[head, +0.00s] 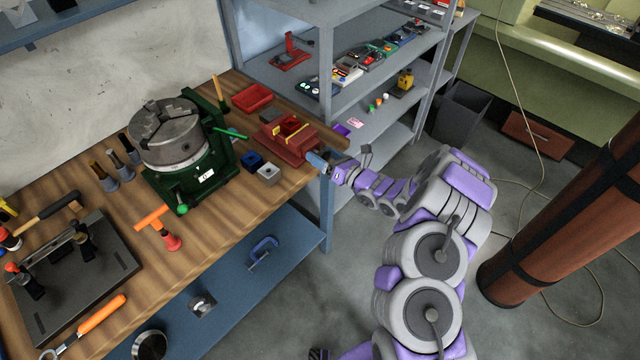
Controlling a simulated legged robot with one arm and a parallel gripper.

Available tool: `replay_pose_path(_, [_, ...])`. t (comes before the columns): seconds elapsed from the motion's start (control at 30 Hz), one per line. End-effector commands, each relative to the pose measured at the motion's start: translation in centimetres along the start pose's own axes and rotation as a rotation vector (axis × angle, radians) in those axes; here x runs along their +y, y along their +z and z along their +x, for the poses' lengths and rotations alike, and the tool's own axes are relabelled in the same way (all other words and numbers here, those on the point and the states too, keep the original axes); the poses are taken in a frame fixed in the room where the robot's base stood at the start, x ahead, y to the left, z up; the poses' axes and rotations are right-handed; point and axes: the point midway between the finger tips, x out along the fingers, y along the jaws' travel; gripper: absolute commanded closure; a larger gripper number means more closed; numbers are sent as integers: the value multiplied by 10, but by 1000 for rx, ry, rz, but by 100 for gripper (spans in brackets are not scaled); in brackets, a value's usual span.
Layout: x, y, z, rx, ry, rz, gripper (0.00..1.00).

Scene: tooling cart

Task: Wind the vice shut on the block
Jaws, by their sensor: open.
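The red vice (298,146) sits on the wooden bench (215,230) near its right front edge. A small red block (289,127) shows at the top of the vice, between or on its jaws; I cannot tell whether the jaws touch it. A yellow strip lies along the vice top. My gripper (318,161) is at the front right end of the vice, at the bench edge, where a blue-grey piece shows. It is open. The vice's handle is small or hidden there, and I cannot tell whether my fingers touch it.
A blue block (252,160) and a grey block with a hole (268,175) stand just left of the vice. A green rotary chuck (180,150) stands farther left. A red tray (252,97) lies behind. A grey shelf post (326,75) rises close behind the vice.

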Motion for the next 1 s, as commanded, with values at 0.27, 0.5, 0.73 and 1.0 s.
replay_pose_path(0.27, [0, -2, -1, 1, 0, -263, 18])
replay_pose_path(0.5, [2, -2, 0, -1, 1, -433, 18])
replay_pose_path(0.73, [1, 2, -34, -2, -4, -425, 18])
replay_pose_path(1.0, [1, 2, -81, -2, -5, -423, 18])
